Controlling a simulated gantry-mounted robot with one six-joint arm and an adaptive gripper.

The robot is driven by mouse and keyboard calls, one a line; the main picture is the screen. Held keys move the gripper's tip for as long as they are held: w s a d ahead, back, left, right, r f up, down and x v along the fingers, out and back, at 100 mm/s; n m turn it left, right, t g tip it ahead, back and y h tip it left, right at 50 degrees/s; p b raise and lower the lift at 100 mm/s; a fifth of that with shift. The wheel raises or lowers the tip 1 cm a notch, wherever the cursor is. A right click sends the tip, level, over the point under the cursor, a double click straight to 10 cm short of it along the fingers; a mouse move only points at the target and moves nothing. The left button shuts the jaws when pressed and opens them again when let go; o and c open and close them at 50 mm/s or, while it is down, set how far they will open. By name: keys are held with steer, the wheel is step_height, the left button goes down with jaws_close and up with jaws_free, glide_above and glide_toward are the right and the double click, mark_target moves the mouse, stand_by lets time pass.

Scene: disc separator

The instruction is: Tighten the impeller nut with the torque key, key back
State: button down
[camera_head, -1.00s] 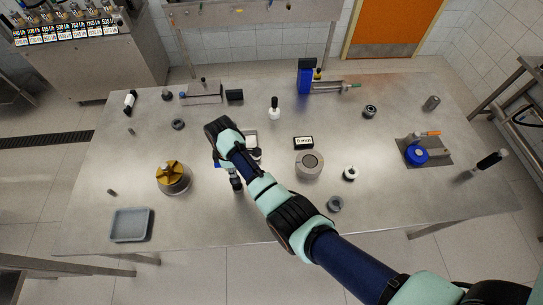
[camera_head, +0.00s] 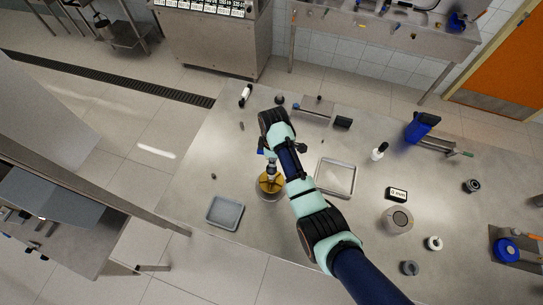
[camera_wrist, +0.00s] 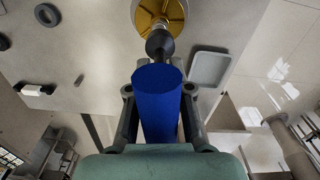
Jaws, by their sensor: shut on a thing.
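My gripper (camera_wrist: 158,95) is shut on the blue handle of the torque key (camera_wrist: 158,100) in the wrist view. The key's dark, rounded head points at the brass impeller (camera_wrist: 153,12), by its middle; I cannot tell whether it touches the nut, which is hidden behind the head. In the head view the impeller (camera_head: 265,186) sits on its round metal base on the table, and my gripper (camera_head: 271,163) is directly above it. A bit of the key's blue handle (camera_head: 262,152) shows beside my gripper.
A grey tray (camera_head: 225,212) lies just left of the impeller, near the table's front edge. An empty square metal tray (camera_head: 337,177) lies to the right of my arm. A grey cylinder (camera_head: 397,220) and a small display (camera_head: 397,195) stand further right.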

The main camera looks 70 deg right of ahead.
steer(key=shift+f, duration=0.1)
steer(key=shift+f+b, duration=1.45)
steer(key=shift+f, duration=0.7)
steer(key=n, duration=0.1)
steer(key=n+p, duration=0.1)
steer(key=shift+w+r+n, duration=0.1)
steer(key=shift+r+n, duration=0.1)
steer(key=shift+n, duration=0.1)
steer(key=shift+d+n+p, duration=0.1)
steer(key=shift+n+p, duration=0.2)
steer(key=shift+n, duration=0.7)
steer(key=n, duration=0.5)
steer(key=shift+w+d+f+n+p, duration=0.1)
steer(key=shift+d+f+n+p, duration=0.05)
steer(key=shift+n+p, duration=0.25)
steer(key=shift+f, duration=0.15)
